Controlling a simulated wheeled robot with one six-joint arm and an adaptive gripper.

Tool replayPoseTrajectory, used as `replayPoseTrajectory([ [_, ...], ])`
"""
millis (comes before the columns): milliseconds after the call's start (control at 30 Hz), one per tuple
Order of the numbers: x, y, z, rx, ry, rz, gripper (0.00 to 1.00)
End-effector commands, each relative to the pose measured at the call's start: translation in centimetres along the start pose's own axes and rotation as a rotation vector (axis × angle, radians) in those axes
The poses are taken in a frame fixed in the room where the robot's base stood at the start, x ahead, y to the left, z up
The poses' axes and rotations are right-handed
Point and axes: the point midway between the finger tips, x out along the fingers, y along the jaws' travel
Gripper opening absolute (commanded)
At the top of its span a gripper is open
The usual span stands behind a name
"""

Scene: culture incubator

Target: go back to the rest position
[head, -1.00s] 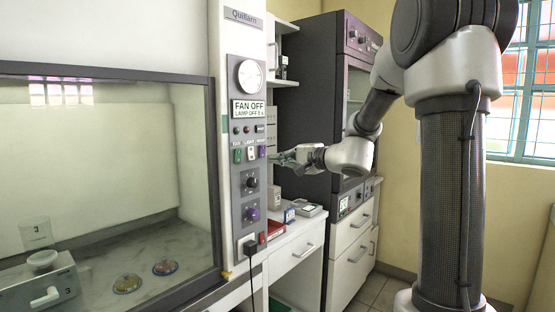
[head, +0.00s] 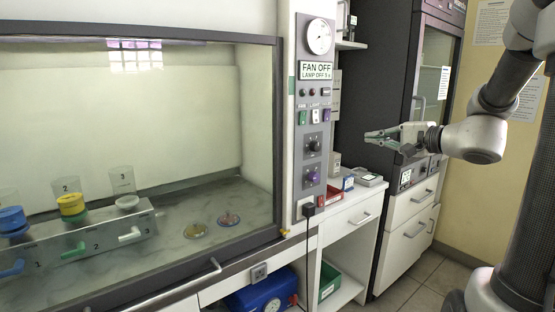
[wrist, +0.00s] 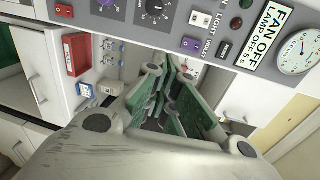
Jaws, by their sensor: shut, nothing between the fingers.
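My gripper (head: 380,135) is in front of the dark incubator cabinet, to the right of the control panel and apart from it. Its fingers point left towards the panel. In the wrist view my gripper (wrist: 172,95) shows its green-padded fingers close together, with nothing held. My arm reaches in from the right side of the head view. The control panel (head: 301,150) carries a round gauge (head: 319,36) and a display (head: 316,71) reading FAN OFF, LAMP OFF. It also holds switches and two knobs, and shows along the top of the wrist view (wrist: 262,60).
A glass-fronted cabinet (head: 281,120) at left holds several numbered cups and two small dishes (head: 228,219). A bench (head: 345,222) with small boxes and a red tray (head: 331,196) stands below my gripper. The dark cabinet (head: 385,60) is behind it. Floor shows at right.

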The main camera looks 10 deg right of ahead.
Motion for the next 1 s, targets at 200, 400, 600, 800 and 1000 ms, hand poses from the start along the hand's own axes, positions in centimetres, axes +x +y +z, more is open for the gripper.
replayPoseTrajectory([
  [200, -6.2, 10.8, 5.0, 0.007, -0.151, 0.448, 0.00],
  [400, -16.4, 16.4, 9.5, -0.317, -0.298, 0.935, 0.00],
  [600, -22.8, 14.9, 9.3, -0.854, -0.350, 1.192, 0.00],
  [800, -22.3, 12.6, 11.4, -1.083, -0.370, 1.115, 0.00],
  [1000, -22.0, 12.4, 11.8, -1.104, -0.382, 1.099, 0.00],
])
